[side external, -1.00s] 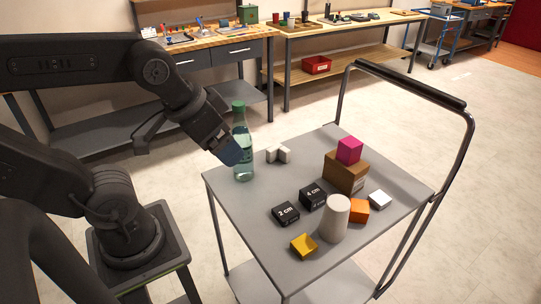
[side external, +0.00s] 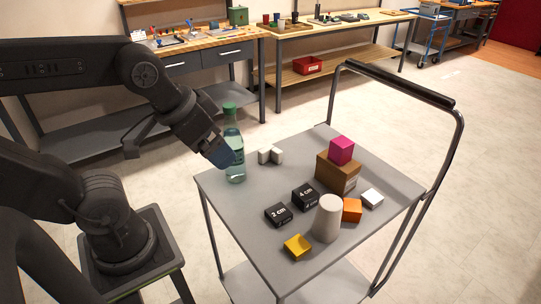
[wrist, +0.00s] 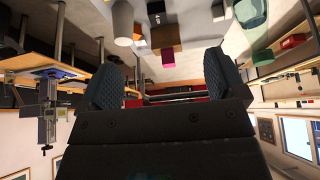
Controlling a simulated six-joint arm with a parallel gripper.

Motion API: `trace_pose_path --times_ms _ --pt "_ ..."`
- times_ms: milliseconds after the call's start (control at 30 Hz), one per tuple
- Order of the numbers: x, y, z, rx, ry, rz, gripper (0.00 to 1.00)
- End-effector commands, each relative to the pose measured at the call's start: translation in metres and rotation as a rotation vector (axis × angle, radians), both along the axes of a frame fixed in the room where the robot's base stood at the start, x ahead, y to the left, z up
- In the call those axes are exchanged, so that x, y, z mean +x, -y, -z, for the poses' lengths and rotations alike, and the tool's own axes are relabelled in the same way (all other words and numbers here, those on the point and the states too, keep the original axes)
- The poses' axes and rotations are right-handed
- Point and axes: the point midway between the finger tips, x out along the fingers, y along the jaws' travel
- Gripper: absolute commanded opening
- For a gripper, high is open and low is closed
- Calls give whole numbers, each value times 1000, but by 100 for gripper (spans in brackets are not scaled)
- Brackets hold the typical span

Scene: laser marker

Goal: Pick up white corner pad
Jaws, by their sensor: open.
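The white corner pad (side external: 270,156) is a small L-shaped block on the grey cart top, near its back left edge. In the wrist view a white piece that looks like it (wrist: 218,11) shows at the top edge, partly cut off. My gripper (side external: 222,156) is left of the pad, raised above the cart's left edge, apart from it and empty. It overlaps the green bottle (side external: 236,170) in the side view; I cannot tell whether they touch. In the wrist view my gripper (wrist: 163,80) has its two dark fingers spread wide.
The bottle stands between my gripper and the pad in the side view. A brown box (side external: 336,176) with a magenta cube (side external: 341,150) on it, a white cup (side external: 328,219) and several small blocks stand further right and forward. The cart handle (side external: 397,85) rises behind.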

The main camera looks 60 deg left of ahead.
Motion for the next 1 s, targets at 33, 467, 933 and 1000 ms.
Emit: trace_pose_path --times_ms 33,467,933,1000 --pt "1 0 0 -1 -1 -4 89" --pt "101 -44 -7 -210 -175 -612 89" --pt "225 -147 76 -404 -342 -1523 89" --pt "232 -156 87 -414 -353 -1601 89"
